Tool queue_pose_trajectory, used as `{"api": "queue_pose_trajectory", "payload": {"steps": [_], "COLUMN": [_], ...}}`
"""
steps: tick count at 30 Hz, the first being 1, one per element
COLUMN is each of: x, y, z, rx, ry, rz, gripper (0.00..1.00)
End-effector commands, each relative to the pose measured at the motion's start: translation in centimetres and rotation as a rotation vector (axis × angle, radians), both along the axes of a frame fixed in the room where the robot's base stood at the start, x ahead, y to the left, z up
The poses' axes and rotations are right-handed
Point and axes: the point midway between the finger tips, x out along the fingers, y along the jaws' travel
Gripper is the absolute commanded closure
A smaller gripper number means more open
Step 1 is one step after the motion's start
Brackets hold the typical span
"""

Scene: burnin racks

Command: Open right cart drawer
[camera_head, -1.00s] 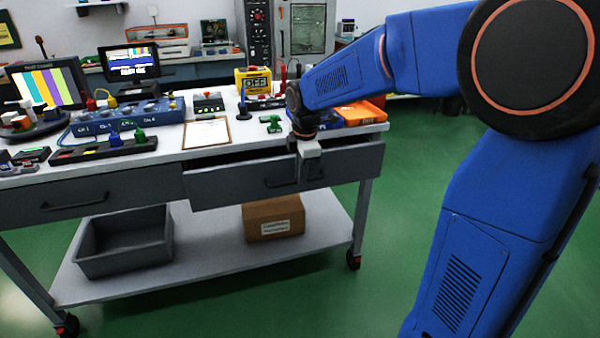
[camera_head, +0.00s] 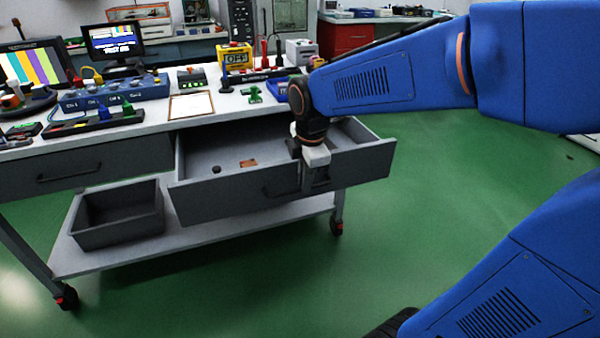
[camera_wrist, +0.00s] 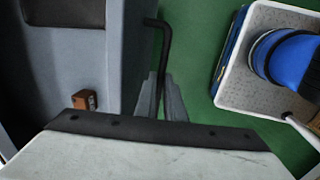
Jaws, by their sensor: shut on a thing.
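The right cart drawer (camera_head: 225,199) is pulled well out from under the grey-white cart top, and its inside shows. A small dark round thing (camera_head: 216,169) and a small brown block (camera_head: 248,163) lie in it. My gripper (camera_head: 312,186) points down at the right part of the drawer front and is shut on the drawer's dark handle (camera_head: 268,191). The handle (camera_wrist: 165,45) also shows in the wrist view, passing between the two grey fingers (camera_wrist: 165,98). The brown block (camera_wrist: 84,100) shows inside the drawer there.
The left drawer (camera_head: 80,172) is shut. A grey bin (camera_head: 118,218) stands on the lower shelf (camera_head: 190,249). Monitors, a blue panel (camera_head: 113,95), a clipboard (camera_head: 191,106) and a yellow box (camera_head: 235,57) stand on the cart top. Green floor is clear in front and to the right.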

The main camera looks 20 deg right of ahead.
Motion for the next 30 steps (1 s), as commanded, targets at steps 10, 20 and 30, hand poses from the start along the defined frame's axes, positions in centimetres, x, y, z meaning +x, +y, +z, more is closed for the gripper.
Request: {"api": "queue_pose_trajectory", "payload": {"steps": [10, 20, 30], "x": [-0.78, -0.75, -0.82], "y": [0.02, 0.01, 0.01], "z": [0.09, 0.08, 0.57], "rx": [0.000, 0.000, 0.000], "ry": [-0.002, -0.002, -0.002], "rz": [0.000, 0.000, 0.000], "gripper": [1.00, 0.72, 0.72]}}
